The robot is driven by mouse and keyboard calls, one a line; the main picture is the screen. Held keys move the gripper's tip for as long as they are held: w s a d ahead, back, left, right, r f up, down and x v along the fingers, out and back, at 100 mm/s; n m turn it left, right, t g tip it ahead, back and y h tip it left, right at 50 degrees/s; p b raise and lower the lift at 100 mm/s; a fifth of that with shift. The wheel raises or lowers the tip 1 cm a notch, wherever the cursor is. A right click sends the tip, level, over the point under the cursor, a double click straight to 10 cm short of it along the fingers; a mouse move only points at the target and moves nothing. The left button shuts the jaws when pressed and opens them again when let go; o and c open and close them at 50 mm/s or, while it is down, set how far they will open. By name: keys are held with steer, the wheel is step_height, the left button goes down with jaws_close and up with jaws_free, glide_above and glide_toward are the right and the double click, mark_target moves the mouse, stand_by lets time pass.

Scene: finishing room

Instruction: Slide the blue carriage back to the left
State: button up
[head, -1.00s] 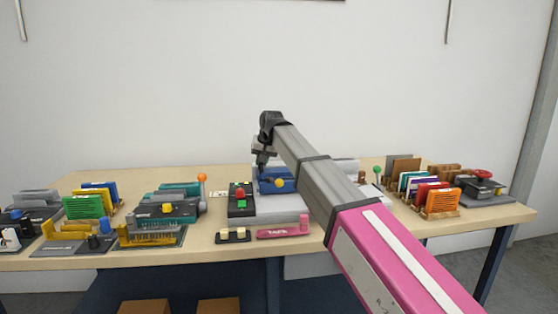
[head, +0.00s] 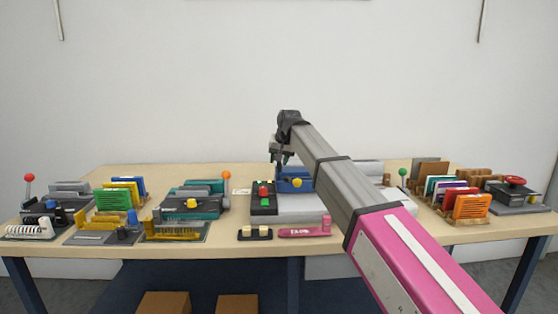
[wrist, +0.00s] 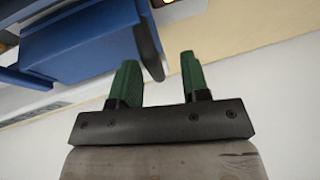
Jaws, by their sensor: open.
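In the wrist view the blue carriage (wrist: 80,42) fills the upper left. The two green fingers of my gripper (wrist: 158,75) are apart. A dark rounded end piece (wrist: 149,42) of the carriage reaches into the space between the fingertips. I cannot tell whether either finger touches it.
A control box (head: 264,198) with red and green buttons stands left of the machine. A pink stapler-like tool (head: 304,231) lies in front. A teal machine (head: 190,207) stands further left. Racks of coloured boards (head: 471,206) stand at right. My arm covers the machine's right part.

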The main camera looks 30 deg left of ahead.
steer(key=v, duration=1)
steer(key=shift+r, duration=0.35)
steer(key=shift+s+d, duration=0.1)
steer(key=shift+d, duration=0.1)
